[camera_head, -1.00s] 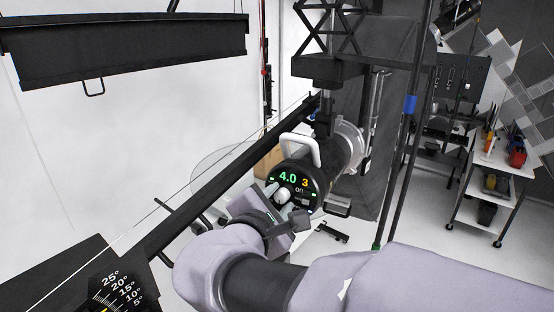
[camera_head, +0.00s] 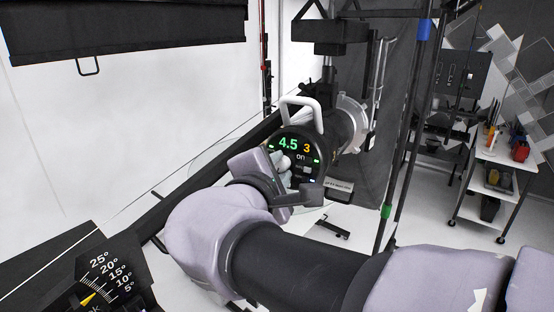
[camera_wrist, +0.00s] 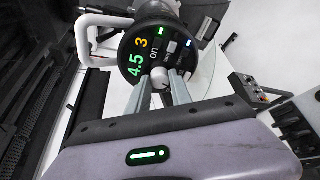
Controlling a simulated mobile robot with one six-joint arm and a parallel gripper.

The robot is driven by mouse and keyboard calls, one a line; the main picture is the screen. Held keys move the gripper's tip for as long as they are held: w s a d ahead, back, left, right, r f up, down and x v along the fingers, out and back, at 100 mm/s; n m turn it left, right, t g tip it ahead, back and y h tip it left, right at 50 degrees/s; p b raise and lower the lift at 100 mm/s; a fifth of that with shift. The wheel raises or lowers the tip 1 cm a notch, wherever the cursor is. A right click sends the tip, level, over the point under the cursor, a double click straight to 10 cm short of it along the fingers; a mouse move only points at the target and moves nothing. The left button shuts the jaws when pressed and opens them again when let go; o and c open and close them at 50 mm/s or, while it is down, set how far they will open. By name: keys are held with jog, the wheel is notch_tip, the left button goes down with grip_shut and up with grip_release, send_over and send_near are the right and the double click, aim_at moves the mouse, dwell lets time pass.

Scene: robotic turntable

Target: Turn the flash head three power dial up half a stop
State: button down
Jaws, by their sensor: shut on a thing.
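The flash head (camera_head: 338,124) hangs from a mount, with a white handle on top and a round black rear panel. Its display (camera_head: 294,145) reads 4.5 in green, 3 in orange and "on" below; the same 4.5 and 3 show sideways in the wrist view (camera_wrist: 137,58). The pale power dial (camera_wrist: 158,74) sits on the rear panel, between my fingers. My gripper (camera_wrist: 160,84) is shut on the dial, a finger on each side. In the head view my gripper (camera_head: 284,166) covers part of the dial and the panel's lower left.
A long black rail runs diagonally behind my arm on the left. A dial scale marked in degrees (camera_head: 104,284) is at the lower left. Dark vertical poles stand right of the flash head. A white cart (camera_head: 490,172) with tools is at far right.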

jog(key=c, duration=1.1)
grip_release()
jog(key=shift+c, duration=0.2)
jog(key=shift+s, duration=0.1)
jog(key=v, duration=1.7)
jog(key=shift+a+r, duration=0.15)
jog(key=shift+r, duration=0.05)
